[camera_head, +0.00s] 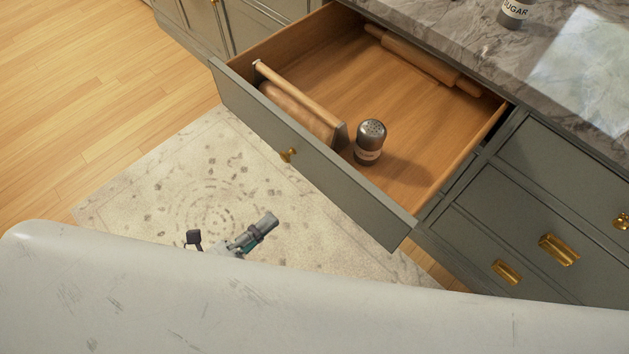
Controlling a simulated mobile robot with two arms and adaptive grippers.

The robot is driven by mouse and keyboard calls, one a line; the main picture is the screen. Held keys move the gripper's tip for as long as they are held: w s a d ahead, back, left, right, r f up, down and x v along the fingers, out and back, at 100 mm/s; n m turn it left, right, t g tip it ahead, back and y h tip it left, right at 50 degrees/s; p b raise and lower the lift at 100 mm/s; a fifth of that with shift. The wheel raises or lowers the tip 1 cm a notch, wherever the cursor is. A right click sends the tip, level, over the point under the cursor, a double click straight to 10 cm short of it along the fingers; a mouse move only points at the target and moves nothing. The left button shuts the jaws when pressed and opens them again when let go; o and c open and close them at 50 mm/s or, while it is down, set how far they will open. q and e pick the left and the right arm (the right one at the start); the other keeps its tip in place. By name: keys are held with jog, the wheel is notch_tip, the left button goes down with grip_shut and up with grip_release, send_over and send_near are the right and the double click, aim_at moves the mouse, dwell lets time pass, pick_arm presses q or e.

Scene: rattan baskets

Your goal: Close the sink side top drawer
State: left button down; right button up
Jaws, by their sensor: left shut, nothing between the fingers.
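The top drawer stands pulled far out from under the marble counter. Inside lie a rolling pin (425,60) at the back, a wooden piece with a rod (300,100) by the front, and an upright metal-topped shaker (369,142). My left gripper (250,236) is shut and empty, seen over the rug in front of the drawer, apart from the panel in the picture. Its lower part is hidden behind my own pale body. My right gripper is not in view.
Closed drawers with brass pulls (558,250) are at the right. A sugar jar (514,12) stands on the marble counter (465,35). A patterned rug (150,190) covers the wood floor (70,90), and the floor at left is clear.

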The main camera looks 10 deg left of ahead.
aim_at(321, 175)
pick_arm(q)
jog(key=x, duration=1.1)
jog(key=shift+w+p, duration=0.15)
jog(key=shift+p, duration=0.15)
jog(key=shift+w+d, duration=0.4)
jog(key=shift+w, duration=0.15)
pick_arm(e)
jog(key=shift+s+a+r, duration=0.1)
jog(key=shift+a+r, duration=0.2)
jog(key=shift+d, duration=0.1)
